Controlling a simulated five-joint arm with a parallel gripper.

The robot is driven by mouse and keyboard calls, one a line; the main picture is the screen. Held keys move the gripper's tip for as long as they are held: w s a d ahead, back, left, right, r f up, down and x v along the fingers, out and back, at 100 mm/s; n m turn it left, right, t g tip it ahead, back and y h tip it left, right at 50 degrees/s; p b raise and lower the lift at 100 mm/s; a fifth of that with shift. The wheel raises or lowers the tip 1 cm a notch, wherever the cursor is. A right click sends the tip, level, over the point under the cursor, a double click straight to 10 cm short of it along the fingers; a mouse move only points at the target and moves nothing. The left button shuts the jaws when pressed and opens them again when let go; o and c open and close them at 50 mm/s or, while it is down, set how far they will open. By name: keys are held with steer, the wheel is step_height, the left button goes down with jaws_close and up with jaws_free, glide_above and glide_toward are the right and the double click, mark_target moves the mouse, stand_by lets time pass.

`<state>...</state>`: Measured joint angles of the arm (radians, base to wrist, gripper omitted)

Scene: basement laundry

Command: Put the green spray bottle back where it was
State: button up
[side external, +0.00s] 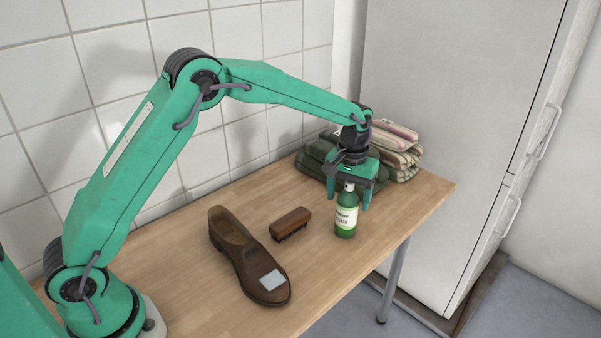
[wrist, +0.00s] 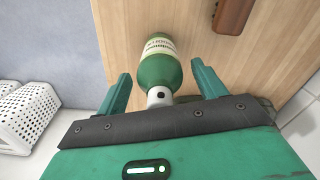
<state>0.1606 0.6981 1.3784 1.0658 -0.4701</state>
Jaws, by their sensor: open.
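The green spray bottle (side external: 346,212) stands upright on the wooden table near its right front edge. It has a white label and a pale top. My gripper (side external: 350,198) is directly above it, pointing down, with its fingers apart on either side of the bottle's upper part. In the wrist view the bottle (wrist: 158,65) lies between the two open fingers (wrist: 162,92), with a visible gap on both sides. The top of the bottle is partly hidden by my gripper.
A brown shoe (side external: 240,250) with a pale patch and a wooden brush (side external: 290,223) sit left of the bottle. Folded cloths (side external: 395,150) are stacked behind it. A tall white cabinet (side external: 450,120) stands beyond the table (side external: 190,290). White baskets (wrist: 25,110) show at the wrist view's left.

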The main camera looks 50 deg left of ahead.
step_height(320, 180, up, 12)
steer(key=shift+f, duration=0.1)
steer(key=shift+r, duration=0.25)
stand_by(0.4)
stand_by(0.5)
steer(key=shift+s+a+r, duration=0.2)
steer(key=shift+s+r, duration=0.2)
steer(key=shift+r, duration=0.1)
steer(key=s+a+r+m+t, duration=0.1)
steer(key=s+a+r+t, duration=0.2)
steer(key=s, duration=0.5)
steer(key=s+a+r+m, duration=0.1)
steer(key=s+a+r, duration=0.2)
steer(key=s+r, duration=0.35)
steer(key=s+a+f+t, duration=0.1)
steer(key=s+f, duration=0.2)
steer(key=s, duration=0.5)
steer(key=s+a+f+m+t, duration=0.1)
steer(key=s+f, duration=0.3)
steer(key=s, duration=0.4)
steer(key=shift+s+a+m+t, duration=0.2)
steer(key=shift+s+m+t, duration=0.1)
steer(key=shift+s, duration=0.1)
